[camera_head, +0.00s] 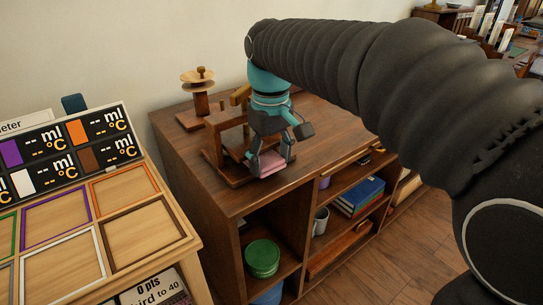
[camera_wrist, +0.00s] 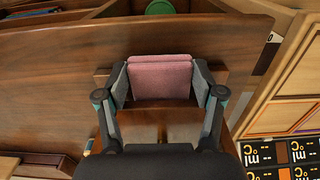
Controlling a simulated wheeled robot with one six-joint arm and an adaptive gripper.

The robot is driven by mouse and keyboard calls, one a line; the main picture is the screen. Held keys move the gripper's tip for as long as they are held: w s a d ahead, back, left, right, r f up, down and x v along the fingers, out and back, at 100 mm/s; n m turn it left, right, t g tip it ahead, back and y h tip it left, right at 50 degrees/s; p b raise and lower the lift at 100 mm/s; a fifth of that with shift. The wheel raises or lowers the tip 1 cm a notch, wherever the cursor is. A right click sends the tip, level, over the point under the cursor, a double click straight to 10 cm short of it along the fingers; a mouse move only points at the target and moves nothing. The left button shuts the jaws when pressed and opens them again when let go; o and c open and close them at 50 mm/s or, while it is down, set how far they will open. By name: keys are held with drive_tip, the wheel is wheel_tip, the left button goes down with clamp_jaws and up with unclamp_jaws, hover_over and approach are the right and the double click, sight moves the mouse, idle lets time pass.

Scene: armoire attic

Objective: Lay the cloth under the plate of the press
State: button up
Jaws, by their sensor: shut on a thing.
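The pink folded cloth (camera_head: 268,163) is between the fingers of my gripper (camera_head: 272,160), at the front of the wooden press (camera_head: 216,145) on the cabinet top. In the wrist view the cloth (camera_wrist: 160,76) spans between the two fingertips of my gripper (camera_wrist: 160,88), which are shut on its sides. A wooden part of the press (camera_wrist: 150,132) shows between the fingers, nearer the wrist camera. My wrist and fingers hide much of the press in the head view. I cannot tell whether the cloth touches the wood below it or lies under the plate.
A wooden stand with round discs (camera_head: 198,84) stands behind the press. The cabinet top (camera_head: 325,125) is bare to the right. Its open shelves hold a green round container (camera_head: 262,258), a mug (camera_head: 320,221) and books (camera_head: 361,196). A board with coloured frames (camera_head: 85,215) stands left.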

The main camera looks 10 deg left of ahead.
drive_tip(key=o, duration=1.2)
wheel_tip(320, 180, up, 12)
drive_tip(key=s+d+f+m+t, duration=0.1)
drive_tip(key=d+f+m, duration=0.1)
drive_tip(key=d, duration=0.7)
drive_tip(key=s+d+f+m+t, duration=0.4)
drive_tip(key=s+d+f+m, duration=0.3)
drive_tip(key=s+d+f, duration=0.7)
drive_tip(key=d+f, duration=0.3)
drive_tip(key=d, duration=0.1)
drive_tip(key=shift+m+t, duration=0.3)
drive_tip(key=shift+m, duration=0.1)
